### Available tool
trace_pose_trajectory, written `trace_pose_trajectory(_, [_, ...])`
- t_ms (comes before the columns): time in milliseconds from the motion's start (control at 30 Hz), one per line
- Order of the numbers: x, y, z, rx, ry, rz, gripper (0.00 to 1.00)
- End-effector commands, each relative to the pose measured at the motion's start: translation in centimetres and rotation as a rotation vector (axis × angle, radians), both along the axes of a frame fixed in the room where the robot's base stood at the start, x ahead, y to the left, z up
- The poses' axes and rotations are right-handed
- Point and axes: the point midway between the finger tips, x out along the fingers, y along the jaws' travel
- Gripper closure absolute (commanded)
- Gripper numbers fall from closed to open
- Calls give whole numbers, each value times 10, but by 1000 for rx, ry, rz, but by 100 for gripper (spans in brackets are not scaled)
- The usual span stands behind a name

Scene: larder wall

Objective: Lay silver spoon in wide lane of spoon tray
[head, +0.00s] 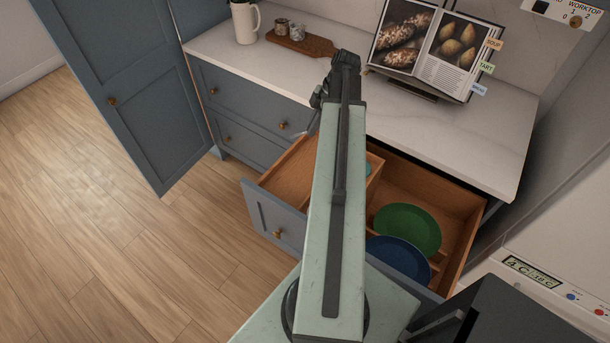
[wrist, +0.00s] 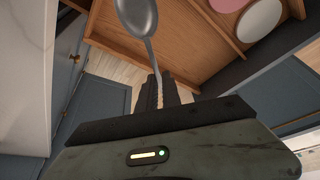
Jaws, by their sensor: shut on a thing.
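The silver spoon (wrist: 139,18) is in my gripper (wrist: 160,95), held by its handle, with its bowl pointing to the top of the wrist view. The dark fingers are shut on the handle. In the head view my arm hides most of the gripper and spoon; a thin grey piece, perhaps the spoon, shows beside the arm above the open drawer's left part. The spoon tray cannot be clearly made out. A wooden section (head: 372,192) shows in the drawer beside my arm, but its lanes are hidden.
The open drawer (head: 462,196) holds a green plate (head: 407,229) and a blue plate (head: 398,258). On the worktop (head: 450,140) are an open book (head: 452,55), a wooden board (head: 300,41) and a white jug (head: 244,22). A tall blue door (head: 125,90) stands at left.

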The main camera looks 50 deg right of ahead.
Motion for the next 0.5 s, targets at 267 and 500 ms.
trace_pose_trajectory(267, [10, 69, -21, 8, -2, 654, 100])
trace_pose_trajectory(500, [9, 73, -27, 7, -3, 714, 100])
